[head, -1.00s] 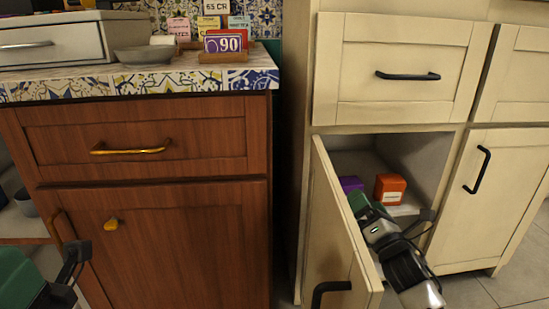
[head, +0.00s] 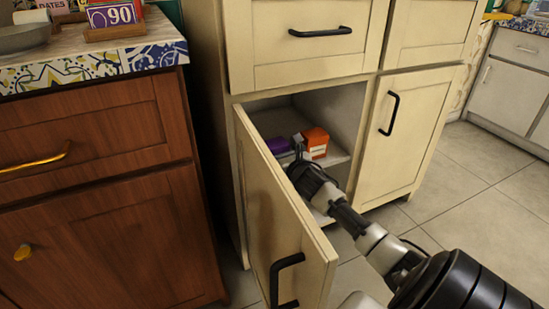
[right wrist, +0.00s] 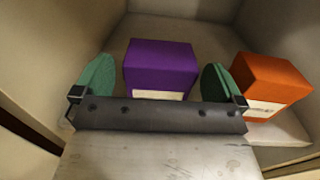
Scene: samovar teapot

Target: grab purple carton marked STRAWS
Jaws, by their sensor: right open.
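The purple carton (right wrist: 160,67) stands on the cabinet shelf, centred ahead of my right gripper in the right wrist view. A pale label strip shows low on its front; its lettering is hidden or too small to read. In the head view the purple carton (head: 279,146) shows partly, behind the open door's top edge. My right gripper (right wrist: 158,85) is open, with its green finger pads on either side of the carton's near face, not closed on it. In the head view the right gripper (head: 300,153) is inside the cabinet opening, mostly hidden by its own wrist. My left gripper is out of view.
An orange carton (right wrist: 269,85) stands just right of the right finger; it also shows in the head view (head: 315,142). The cream cabinet door (head: 283,220) stands open left of my right arm. Cabinet walls enclose the shelf (head: 340,155).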

